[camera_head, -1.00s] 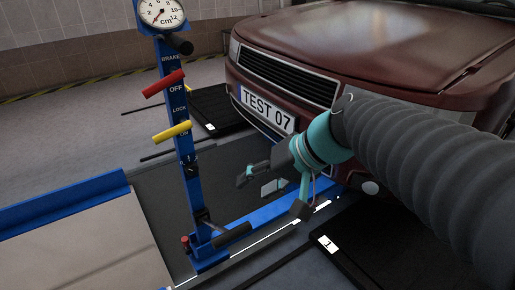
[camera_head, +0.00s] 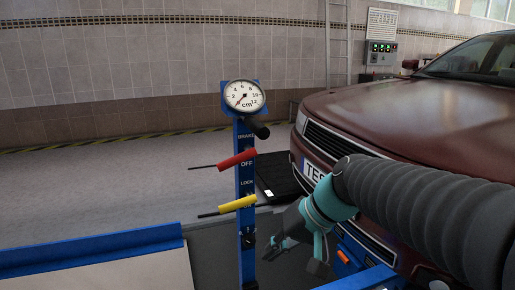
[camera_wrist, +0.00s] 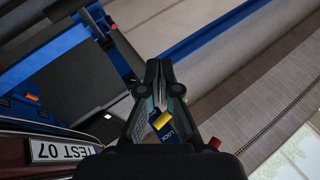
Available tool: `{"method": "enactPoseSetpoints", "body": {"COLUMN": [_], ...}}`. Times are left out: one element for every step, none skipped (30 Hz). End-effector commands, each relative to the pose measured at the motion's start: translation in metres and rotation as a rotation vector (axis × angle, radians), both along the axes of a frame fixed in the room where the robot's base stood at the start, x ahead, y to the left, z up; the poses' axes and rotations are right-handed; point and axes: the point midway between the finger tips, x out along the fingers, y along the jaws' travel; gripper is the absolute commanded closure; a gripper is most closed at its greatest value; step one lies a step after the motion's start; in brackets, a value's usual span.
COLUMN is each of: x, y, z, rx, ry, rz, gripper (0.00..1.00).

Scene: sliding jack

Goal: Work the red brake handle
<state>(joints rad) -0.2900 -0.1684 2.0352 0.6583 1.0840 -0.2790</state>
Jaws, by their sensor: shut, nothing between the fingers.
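The red brake handle (camera_head: 237,159) sticks out from the upper part of a blue post (camera_head: 246,222), between the BRAKE and OFF labels. In the wrist view, a small red end (camera_wrist: 214,143) shows at the lower right, partly hidden by my gripper body. A yellow handle (camera_head: 238,203) is below it, near the LOCK label; it also shows in the wrist view (camera_wrist: 162,120) behind my fingers. My gripper (camera_wrist: 160,72) is shut and empty. In the head view it (camera_head: 283,249) is low, right of the post and below both handles, apart from the red one.
A round cm gauge (camera_head: 245,95) tops the post, its needle near the low end. A black grip (camera_head: 259,130) juts out below it. The dark red car (camera_head: 400,115) stands close on the right, behind my arm. Open floor (camera_head: 90,195) lies left of the post.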

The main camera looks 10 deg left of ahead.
Motion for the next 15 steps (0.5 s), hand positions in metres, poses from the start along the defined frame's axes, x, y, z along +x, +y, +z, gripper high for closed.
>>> {"method": "enactPoseSetpoints", "body": {"x": [0.011, 0.016, 0.024, 0.030, 0.035, 0.042, 0.047, 0.052, 0.058, 0.062, 0.066, 0.071, 0.075, 0.079, 0.084], "y": [0.018, 0.027, 0.040, 0.049, 0.059, 0.072, 0.082, 0.090, 0.102, 0.111, 0.119, 0.130, 0.138, 0.145, 0.154], "z": [0.013, 0.019, 0.028, 0.035, 0.042, 0.050, 0.057, 0.063, 0.072, 0.078, 0.085, 0.094, 0.100, 0.107, 0.116], "rx": [-0.016, -0.028, -0.044, -0.057, -0.072, -0.091, -0.105, -0.121, -0.142, -0.158, -0.172, -0.194, -0.211, -0.228, -0.249], "ry": [-0.014, -0.025, -0.039, -0.050, -0.063, -0.079, -0.091, -0.102, -0.119, -0.133, -0.147, -0.165, -0.179, -0.194, -0.212], "rz": [0.050, 0.080, 0.119, 0.146, 0.174, 0.209, 0.234, 0.257, 0.287, 0.307, 0.324, 0.346, 0.362, 0.375, 0.389], "gripper": [1.00, 1.00, 1.00, 1.00, 1.00, 1.00, 1.00, 1.00, 1.00, 1.00, 1.00, 1.00, 1.00, 1.00, 1.00]}}
